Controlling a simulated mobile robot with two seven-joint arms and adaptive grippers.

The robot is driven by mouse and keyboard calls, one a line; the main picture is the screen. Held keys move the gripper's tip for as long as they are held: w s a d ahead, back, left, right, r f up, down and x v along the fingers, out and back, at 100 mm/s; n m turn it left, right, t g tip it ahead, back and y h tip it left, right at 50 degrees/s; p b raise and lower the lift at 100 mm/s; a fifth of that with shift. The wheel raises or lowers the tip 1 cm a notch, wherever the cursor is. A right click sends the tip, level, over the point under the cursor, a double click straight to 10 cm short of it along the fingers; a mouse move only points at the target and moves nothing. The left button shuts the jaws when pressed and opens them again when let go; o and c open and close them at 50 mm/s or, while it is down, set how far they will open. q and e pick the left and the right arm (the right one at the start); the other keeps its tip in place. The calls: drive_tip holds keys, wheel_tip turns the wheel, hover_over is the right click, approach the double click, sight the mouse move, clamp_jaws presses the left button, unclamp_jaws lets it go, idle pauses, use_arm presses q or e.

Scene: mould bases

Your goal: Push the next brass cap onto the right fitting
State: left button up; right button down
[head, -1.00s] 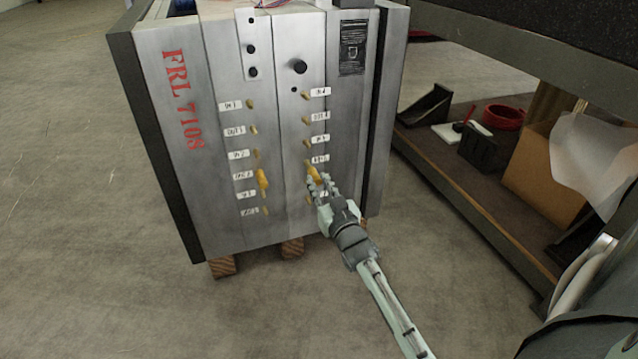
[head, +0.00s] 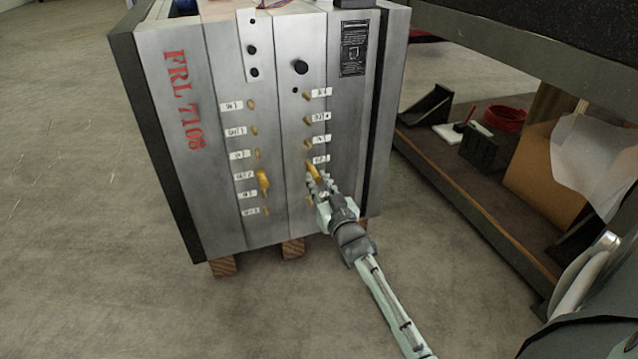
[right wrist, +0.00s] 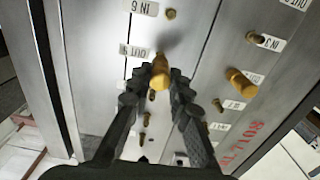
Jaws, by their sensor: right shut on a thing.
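The mould base (head: 225,180) is a grey steel block with two columns of small brass fittings and white labels. My right gripper (head: 314,181) is at the lower part of the right column, shut on a brass cap (head: 314,172). In the right wrist view the held cap (right wrist: 160,73) is between the fingertips (right wrist: 159,88), beside a label reading OUT 5 (right wrist: 133,52). The cap covers the fitting there, so I cannot tell whether it is seated. Another brass cap (head: 263,182) sits on a left-column fitting beside the OUT 2 label. My left gripper is out of view.
Bare fittings (head: 307,120) stand above the gripper. A bare fitting by IN 6 (right wrist: 171,14) shows in the right wrist view. The block rests on wooden blocks (head: 292,248). A bench with a lower shelf (head: 440,160) stands to the right; the floor at left is clear.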

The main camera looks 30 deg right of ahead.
drive_tip(key=shift+w+d, duration=0.1)
drive_tip(key=shift+w, duration=0.3)
drive_tip(key=shift+w, duration=0.15)
drive_tip(key=shift+w+d, duration=0.1)
drive_tip(key=shift+w, duration=0.1)
drive_tip(key=shift+w, duration=0.15)
idle(0.5)
drive_tip(key=shift+w+d, duration=0.1)
drive_tip(key=shift+w, duration=0.2)
drive_tip(key=shift+r, duration=0.1)
drive_tip(key=c, duration=1.3)
unclamp_jaws()
